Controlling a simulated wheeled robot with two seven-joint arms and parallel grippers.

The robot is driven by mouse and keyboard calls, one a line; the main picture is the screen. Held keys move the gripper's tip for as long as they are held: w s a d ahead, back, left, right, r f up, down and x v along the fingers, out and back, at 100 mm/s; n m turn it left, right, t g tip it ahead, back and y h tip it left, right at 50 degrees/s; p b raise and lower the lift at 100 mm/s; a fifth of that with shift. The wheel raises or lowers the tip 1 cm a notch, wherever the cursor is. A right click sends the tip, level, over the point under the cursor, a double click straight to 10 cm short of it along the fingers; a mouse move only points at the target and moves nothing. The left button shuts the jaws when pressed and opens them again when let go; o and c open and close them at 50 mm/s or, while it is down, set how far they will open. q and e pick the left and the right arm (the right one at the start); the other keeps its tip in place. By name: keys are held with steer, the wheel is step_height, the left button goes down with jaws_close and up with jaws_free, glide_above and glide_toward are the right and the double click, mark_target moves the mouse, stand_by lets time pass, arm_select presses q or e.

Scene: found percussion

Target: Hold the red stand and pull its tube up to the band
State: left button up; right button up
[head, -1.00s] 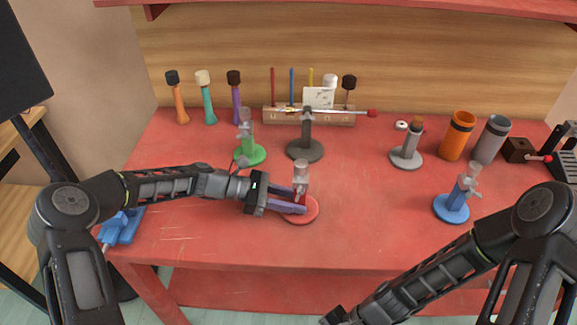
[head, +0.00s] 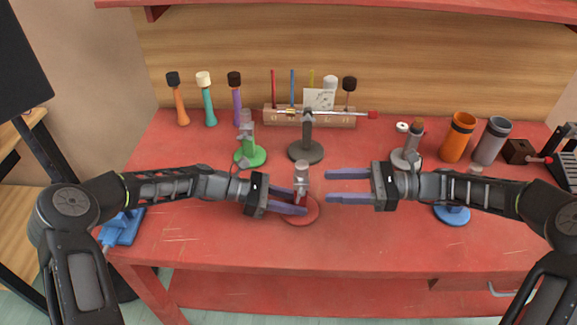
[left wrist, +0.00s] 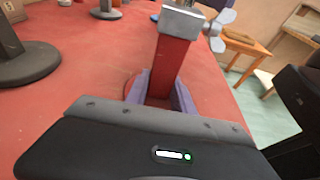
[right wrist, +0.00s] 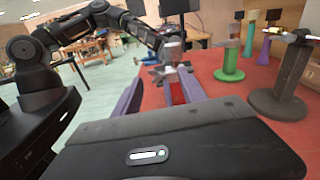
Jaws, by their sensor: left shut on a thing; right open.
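I cannot make out the band. My right gripper (head: 328,186) is open, its fingers pointing left at the stand from the right, apart from it. In the right wrist view the post (right wrist: 176,92) shows between the fingers, farther off.
A green stand (head: 250,157) and a dark grey stand (head: 305,152) stand behind the red one. A blue stand (head: 452,216) is partly hidden under my right arm. A grey stand (head: 404,158) and an orange cup (head: 458,138) stand at the back right. The front middle of the table is clear.

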mark_target(301, 185)
steer(key=w+r, duration=0.2)
steer(key=shift+w+d+r+m+y, duration=0.25)
steer(key=shift+w+d+m+y, duration=0.05)
steer(key=shift+w+d, duration=0.1)
steer(key=a, duration=1.2)
steer(key=shift+c, duration=0.4)
jaws_close()
stand_by(0.8)
